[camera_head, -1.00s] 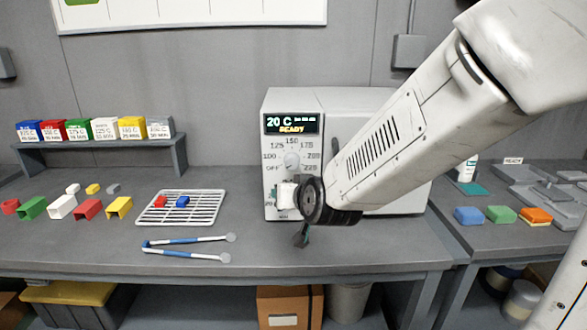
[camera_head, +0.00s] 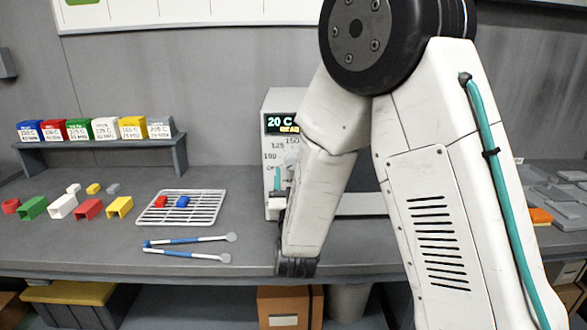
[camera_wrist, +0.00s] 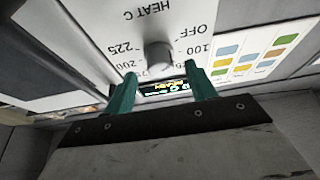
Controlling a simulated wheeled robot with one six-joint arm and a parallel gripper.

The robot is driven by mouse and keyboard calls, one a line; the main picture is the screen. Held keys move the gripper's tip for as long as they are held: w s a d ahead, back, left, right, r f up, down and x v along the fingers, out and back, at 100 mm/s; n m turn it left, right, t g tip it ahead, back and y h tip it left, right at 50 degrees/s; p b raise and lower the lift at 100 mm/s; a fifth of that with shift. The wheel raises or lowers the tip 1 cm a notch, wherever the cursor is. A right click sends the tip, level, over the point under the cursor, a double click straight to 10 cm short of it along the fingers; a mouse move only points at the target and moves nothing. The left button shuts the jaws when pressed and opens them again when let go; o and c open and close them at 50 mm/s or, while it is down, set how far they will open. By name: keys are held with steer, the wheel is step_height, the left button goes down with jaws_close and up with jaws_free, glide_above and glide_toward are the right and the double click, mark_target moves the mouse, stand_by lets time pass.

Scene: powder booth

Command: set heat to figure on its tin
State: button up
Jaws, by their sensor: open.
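The oven (camera_head: 278,97) stands at the middle of the bench, its display (camera_head: 283,123) starting with 20 C. Its heat knob (camera_wrist: 158,55) shows in the wrist view, upside down, among printed figures including OFF, 100, 200 and 225. The knob's pointer is too unclear to read. My gripper (camera_wrist: 160,70) is open, its two teal fingers spread on either side of the knob; I cannot tell whether they touch it. In the head view my arm hides most of the gripper and dial. Coloured tins (camera_head: 104,128) with temperature labels stand on the shelf, their figures too small to read surely.
A wire rack (camera_head: 205,208) holds a red and a blue piece left of the oven. Blue-handled tools (camera_head: 190,240) lie in front of it. Several coloured blocks (camera_head: 88,209) sit at the left. The shelf (camera_head: 60,145) stands behind them.

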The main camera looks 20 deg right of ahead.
mark_target(290, 158)
steer(key=x, duration=0.3)
steer(key=shift+w+r, duration=0.1)
steer(key=shift+w, duration=0.15)
steer(key=shift+c, duration=0.4)
steer(key=c, duration=0.9)
steer(key=shift+d, duration=0.15)
steer(key=shift+m, duration=0.4)
